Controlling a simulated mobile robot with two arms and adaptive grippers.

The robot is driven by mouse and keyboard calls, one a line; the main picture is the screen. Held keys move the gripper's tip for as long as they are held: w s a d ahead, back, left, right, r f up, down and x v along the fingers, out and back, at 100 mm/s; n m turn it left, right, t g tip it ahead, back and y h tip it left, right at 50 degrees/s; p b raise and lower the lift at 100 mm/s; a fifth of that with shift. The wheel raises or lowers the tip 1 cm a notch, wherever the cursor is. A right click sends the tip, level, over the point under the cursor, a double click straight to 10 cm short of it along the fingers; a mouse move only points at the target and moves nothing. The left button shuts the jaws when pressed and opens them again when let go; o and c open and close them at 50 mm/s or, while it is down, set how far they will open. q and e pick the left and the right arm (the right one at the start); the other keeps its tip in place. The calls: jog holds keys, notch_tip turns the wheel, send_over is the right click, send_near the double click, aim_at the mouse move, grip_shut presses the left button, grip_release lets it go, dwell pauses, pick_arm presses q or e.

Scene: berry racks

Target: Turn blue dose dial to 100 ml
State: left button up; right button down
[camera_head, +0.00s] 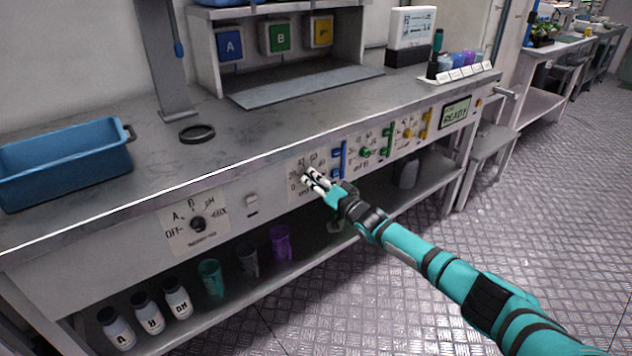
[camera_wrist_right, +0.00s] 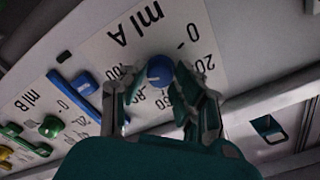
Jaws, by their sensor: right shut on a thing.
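The blue dose dial (camera_wrist_right: 159,71) is a round knob on a white panel marked "ml A" in the right wrist view. Numbers including 0 and 20 ring it, and the scale looks upside down there. My right gripper (camera_wrist_right: 153,88) has its fingers on both sides of the dial and is shut on it. The dial's pointer is not clear to me. In the head view my right gripper (camera_head: 309,179) reaches the bench front and covers the dial. My left gripper is not in view.
A blue slider (camera_head: 339,160) stands beside the dial's panel. Green (camera_head: 366,152) and yellow (camera_head: 408,133) dials sit further right, before a "READY" display (camera_head: 454,113). A black selector knob (camera_head: 198,223) is to the left. Bottles and cups stand on the shelf below.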

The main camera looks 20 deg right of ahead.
jog(key=c, duration=1)
grip_release()
jog(key=shift+s+f, duration=0.1)
jog(key=shift+s, duration=0.1)
jog(key=v, duration=1.1)
jog(key=shift+s+d, duration=0.1)
jog(key=shift+s, duration=0.15)
